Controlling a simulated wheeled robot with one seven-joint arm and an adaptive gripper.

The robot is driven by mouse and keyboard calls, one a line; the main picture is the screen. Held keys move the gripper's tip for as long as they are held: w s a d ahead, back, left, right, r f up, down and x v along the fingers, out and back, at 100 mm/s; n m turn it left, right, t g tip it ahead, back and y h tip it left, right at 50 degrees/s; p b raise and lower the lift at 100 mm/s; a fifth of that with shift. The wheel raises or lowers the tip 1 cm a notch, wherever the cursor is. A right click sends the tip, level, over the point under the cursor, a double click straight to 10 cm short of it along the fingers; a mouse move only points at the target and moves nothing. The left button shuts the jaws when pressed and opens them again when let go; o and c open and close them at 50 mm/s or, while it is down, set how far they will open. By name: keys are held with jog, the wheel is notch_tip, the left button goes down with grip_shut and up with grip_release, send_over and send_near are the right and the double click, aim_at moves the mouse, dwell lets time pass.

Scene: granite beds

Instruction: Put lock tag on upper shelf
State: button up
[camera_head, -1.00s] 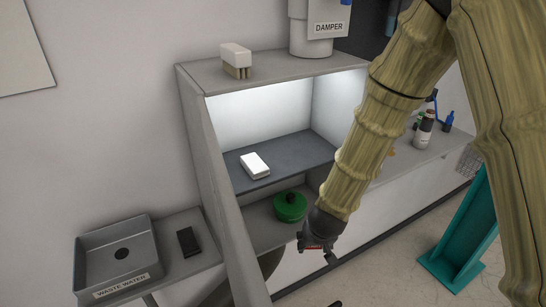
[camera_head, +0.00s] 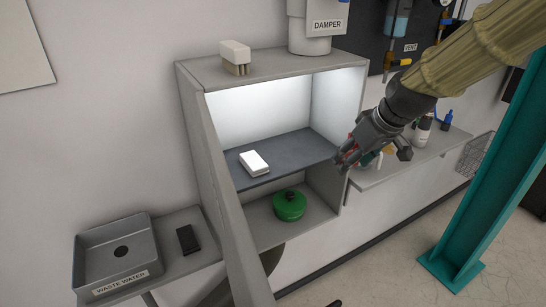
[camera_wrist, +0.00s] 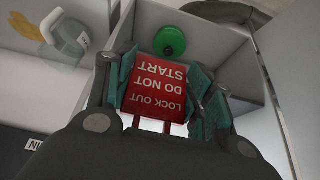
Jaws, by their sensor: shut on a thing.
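The red lock tag (camera_wrist: 158,88), lettered "LOCK OUT DO NOT START", is between the fingers of my gripper (camera_head: 348,158) in the wrist view. In the head view only a little red shows at the gripper. My gripper is shut on the tag, in front of the right side of the open cabinet. The upper shelf (camera_head: 292,152) is the dark grey board inside the lit cabinet, to the left of my gripper. A white box (camera_head: 254,162) lies on its left part; its right part is bare.
A green round container (camera_head: 289,205) stands on the lower shelf (camera_head: 260,227). The cabinet top (camera_head: 275,65) bears a brush (camera_head: 235,55) and a damper canister (camera_head: 312,42). A side shelf (camera_head: 430,150) with bottles is at right. A teal post (camera_head: 485,190) stands further right.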

jog(key=w+a+p, duration=0.1)
jog(key=w+a, duration=0.1)
jog(key=a, duration=0.2)
jog(key=w+a+p, duration=0.2)
jog(key=w+a, duration=0.1)
jog(key=a, duration=0.2)
jog(key=w+a+p, duration=0.2)
jog(key=a, duration=0.3)
jog(key=shift+w+f, duration=0.2)
jog(key=shift+f, duration=0.2)
jog(key=shift+d+f+p, duration=0.1)
jog(key=shift+f+p, duration=0.55)
jog(key=shift+p, duration=0.05)
notch_tip(320, 180, down, 2)
jog(key=shift+f+p, duration=0.15)
jog(key=shift+p, duration=0.3)
jog(key=shift+f, duration=0.1)
jog(key=o, duration=0.7)
jog(key=shift+o, duration=0.5)
